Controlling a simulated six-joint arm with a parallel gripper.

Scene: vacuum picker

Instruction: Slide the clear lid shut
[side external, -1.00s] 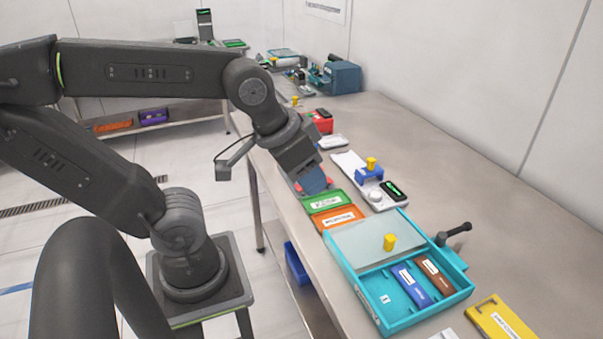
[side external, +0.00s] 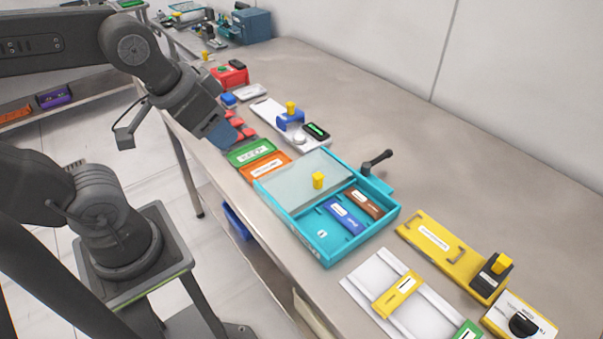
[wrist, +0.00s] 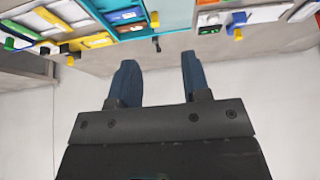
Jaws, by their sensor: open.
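A teal box (side external: 328,254) sits on the bench, its near right part open. A clear lid (side external: 300,180) with a yellow knob (side external: 318,180) covers the far left part. A blue block (side external: 345,215) and a brown block (side external: 364,203) lie in the uncovered part. A black-handled latch (side external: 376,162) sticks out from the box's far side. My gripper (side external: 226,133) is up and left of the box, apart from the lid. In the wrist view my gripper (wrist: 158,62) has two blue fingers spread wide with nothing between them. The box (wrist: 170,17) shows there at the top.
Green (side external: 250,152) and orange (side external: 265,166) labelled trays lie left of the box. A white rail with a blue slider (side external: 290,121) stands behind. A yellow panel (side external: 435,240) and a white track (side external: 375,268) lie to the right.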

